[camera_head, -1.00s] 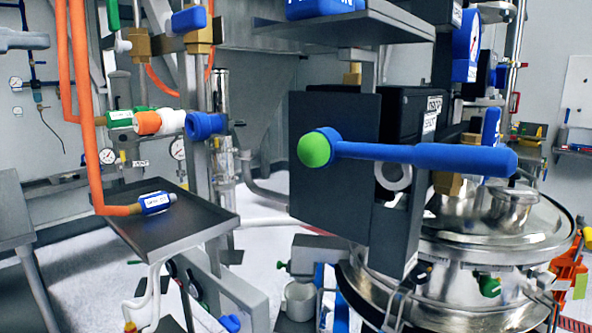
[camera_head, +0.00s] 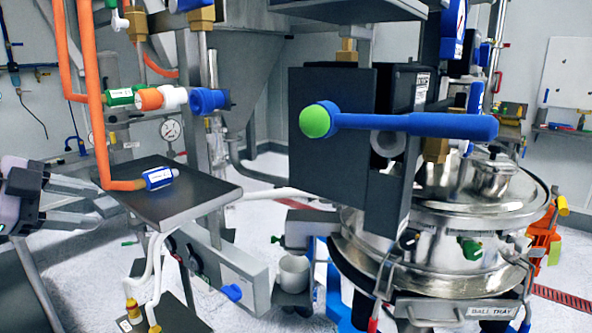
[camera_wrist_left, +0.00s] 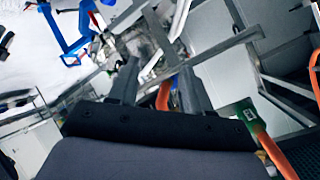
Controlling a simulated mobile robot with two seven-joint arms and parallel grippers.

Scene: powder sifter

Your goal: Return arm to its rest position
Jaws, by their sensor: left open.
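My left gripper (camera_head: 98,203) comes in from the left edge in the head view, beside the left side of a dark tray. Its fingers are apart, with nothing between them. In the left wrist view, the two fingers (camera_wrist_left: 158,85) show spread, with an orange hose visible beyond them. My right gripper is not in view.
The dark tray (camera_head: 190,205) bears the blue-tipped end (camera_head: 158,177) of an orange hose (camera_head: 92,90). A black box with a blue lever (camera_head: 410,124) and green knob (camera_head: 315,121) stands at centre. A steel sifter (camera_head: 450,250) stands at right. A white cup (camera_head: 294,272) sits below.

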